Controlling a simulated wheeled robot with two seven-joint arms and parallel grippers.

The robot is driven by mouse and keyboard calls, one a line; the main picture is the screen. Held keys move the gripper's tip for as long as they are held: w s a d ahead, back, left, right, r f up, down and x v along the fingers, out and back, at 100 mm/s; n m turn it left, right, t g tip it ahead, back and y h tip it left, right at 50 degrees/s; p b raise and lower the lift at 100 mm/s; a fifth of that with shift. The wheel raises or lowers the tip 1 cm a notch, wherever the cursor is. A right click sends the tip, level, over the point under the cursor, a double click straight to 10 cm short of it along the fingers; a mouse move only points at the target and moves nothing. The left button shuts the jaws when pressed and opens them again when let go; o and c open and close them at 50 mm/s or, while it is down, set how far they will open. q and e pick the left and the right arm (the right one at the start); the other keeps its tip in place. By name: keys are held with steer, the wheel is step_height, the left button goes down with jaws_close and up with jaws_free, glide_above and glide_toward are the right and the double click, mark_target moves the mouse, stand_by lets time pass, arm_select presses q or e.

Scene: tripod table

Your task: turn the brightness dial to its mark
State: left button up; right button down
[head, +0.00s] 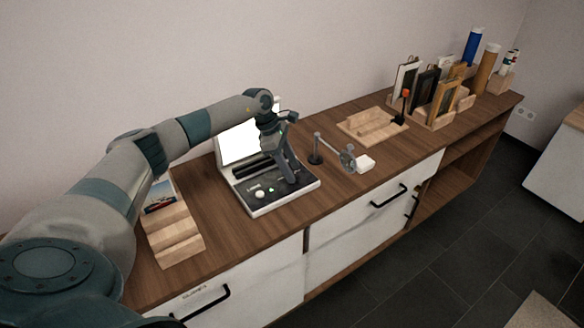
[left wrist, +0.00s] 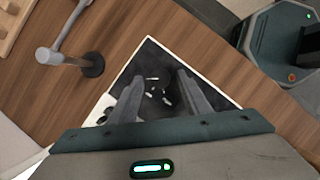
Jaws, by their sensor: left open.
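The control panel (head: 241,190) is a dark plate in a white frame, with an upright white screen (head: 238,146) at its back. A round white knob (head: 259,194) and a smaller white one (head: 271,189) stand at its front left. I cannot tell which is the brightness dial, and its mark is too small to read. My left gripper (head: 291,179) is over the panel's right part, pointing down. In the left wrist view its open fingers (left wrist: 164,84) stand either side of small white marks on the dark plate (left wrist: 147,60), with nothing held. My right gripper is not in view.
A stepped wooden stand with a picture (head: 176,234) is left of the panel. A wooden tray (head: 362,127) and racks of frames (head: 433,117) stand further right.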

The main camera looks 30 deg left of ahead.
arm_select(q)
steer(key=shift+d+f, duration=0.2)
steer(key=shift+f, duration=0.4)
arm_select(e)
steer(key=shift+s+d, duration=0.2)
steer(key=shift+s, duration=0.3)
arm_select(q)
steer(key=shift+c, duration=0.5)
steer(key=shift+w, duration=0.1)
steer(key=c, duration=0.9)
